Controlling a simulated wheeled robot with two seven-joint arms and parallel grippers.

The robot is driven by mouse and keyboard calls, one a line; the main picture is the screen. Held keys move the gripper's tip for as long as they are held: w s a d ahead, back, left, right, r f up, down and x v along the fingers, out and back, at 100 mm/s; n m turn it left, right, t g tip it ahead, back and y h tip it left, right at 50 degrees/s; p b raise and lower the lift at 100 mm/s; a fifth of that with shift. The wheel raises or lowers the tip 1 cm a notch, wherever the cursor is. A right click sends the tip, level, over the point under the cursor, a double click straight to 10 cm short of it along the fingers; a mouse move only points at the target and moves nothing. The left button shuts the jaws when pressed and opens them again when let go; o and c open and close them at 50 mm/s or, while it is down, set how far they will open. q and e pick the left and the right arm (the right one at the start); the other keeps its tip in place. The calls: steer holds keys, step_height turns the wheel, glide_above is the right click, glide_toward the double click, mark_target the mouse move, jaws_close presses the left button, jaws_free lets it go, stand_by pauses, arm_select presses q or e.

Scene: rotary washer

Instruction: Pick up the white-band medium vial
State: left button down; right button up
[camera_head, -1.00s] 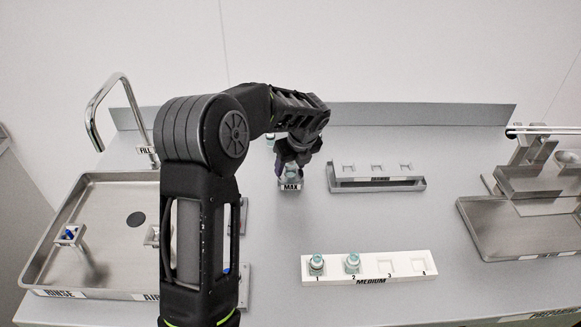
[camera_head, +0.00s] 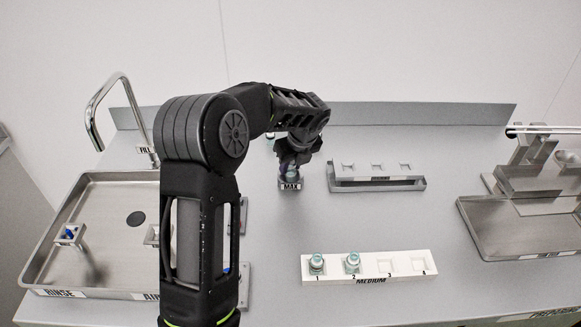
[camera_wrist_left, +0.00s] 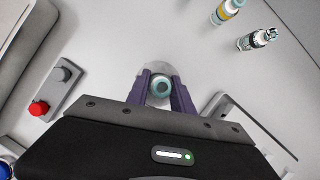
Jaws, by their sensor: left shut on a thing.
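My left gripper (camera_head: 291,167) points down over the small holder marked MAX (camera_head: 290,186). In the left wrist view its purple fingers (camera_wrist_left: 160,97) are shut on a vial with a pale teal round top (camera_wrist_left: 160,88). The vial appears to be still in or just over the MAX holder; its band is hidden from above. Two more vials show at the upper right of the wrist view: one with a yellow band (camera_wrist_left: 228,11) and one with white and dark parts (camera_wrist_left: 257,40). My right gripper is not in view.
A white MEDIUM rack (camera_head: 408,266) holds two teal-topped vials in slots 1 and 2; slots 3 and 4 are empty. A grey rack (camera_head: 376,184) stands right of the gripper. A steel sink tray (camera_head: 105,187) with a tap is at left, metal equipment (camera_head: 525,225) at right.

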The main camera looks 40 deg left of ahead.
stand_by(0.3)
arm_select(q)
step_height(320, 180, up, 10)
steer(key=shift+r+b, duration=0.1)
steer(key=shift+b, duration=0.3)
steer(key=shift+s, duration=0.15)
stand_by(1.9)
